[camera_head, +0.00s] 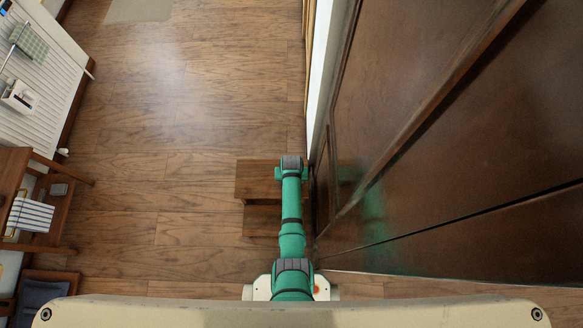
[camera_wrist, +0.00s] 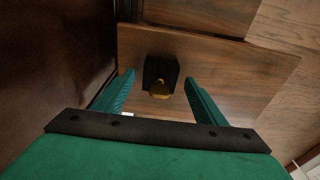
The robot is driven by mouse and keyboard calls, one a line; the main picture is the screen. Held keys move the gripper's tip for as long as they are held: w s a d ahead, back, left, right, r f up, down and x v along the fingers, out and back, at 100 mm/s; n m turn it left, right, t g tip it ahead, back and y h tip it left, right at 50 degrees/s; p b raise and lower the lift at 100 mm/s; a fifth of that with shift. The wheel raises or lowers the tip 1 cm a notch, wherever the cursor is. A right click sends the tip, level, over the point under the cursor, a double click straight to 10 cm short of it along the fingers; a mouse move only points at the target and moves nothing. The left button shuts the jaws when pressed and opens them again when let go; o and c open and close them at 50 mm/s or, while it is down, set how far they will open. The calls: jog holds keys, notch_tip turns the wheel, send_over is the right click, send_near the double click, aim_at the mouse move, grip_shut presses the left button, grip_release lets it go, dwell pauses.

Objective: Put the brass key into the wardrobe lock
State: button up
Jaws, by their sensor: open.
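The brass key (camera_wrist: 160,92) shows in the wrist view as a small yellow piece at the near side of a black block (camera_wrist: 158,68). The block stands on a wooden top (camera_wrist: 240,75). My gripper (camera_wrist: 159,77) is open, with one green finger on each side of the key and block in the picture; I see no contact. In the head view my arm reaches over a small wooden step piece (camera_head: 256,178) and hides the key and fingers. The dark brown wardrobe (camera_head: 425,130) fills the right side of the head view. I cannot make out its lock.
The wardrobe front stands close to the right of my arm. A white radiator (camera_head: 45,65) and a wooden chair (camera_head: 45,195) are at the left. The wooden floor (camera_head: 190,110) between is clear.

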jog(key=shift+f, duration=0.5)
jog(key=c, duration=1.5)
jog(key=shift+r, duration=0.15)
jog(key=shift+w+r, duration=0.1)
jog(key=shift+r, duration=0.5)
jog(key=s+d+r, duration=0.4)
jog(key=s+r, duration=0.8)
jog(key=s, duration=0.2)
jog(key=w+a+r, duration=0.2)
jog(key=w+r, duration=0.2)
jog(key=w, duration=0.4)
jog(key=w+a+r, duration=0.2)
jog(key=w+r, duration=0.3)
jog(key=w, duration=0.3)
jog(key=shift+w+r, duration=0.2)
jog(key=shift+w, duration=0.15)
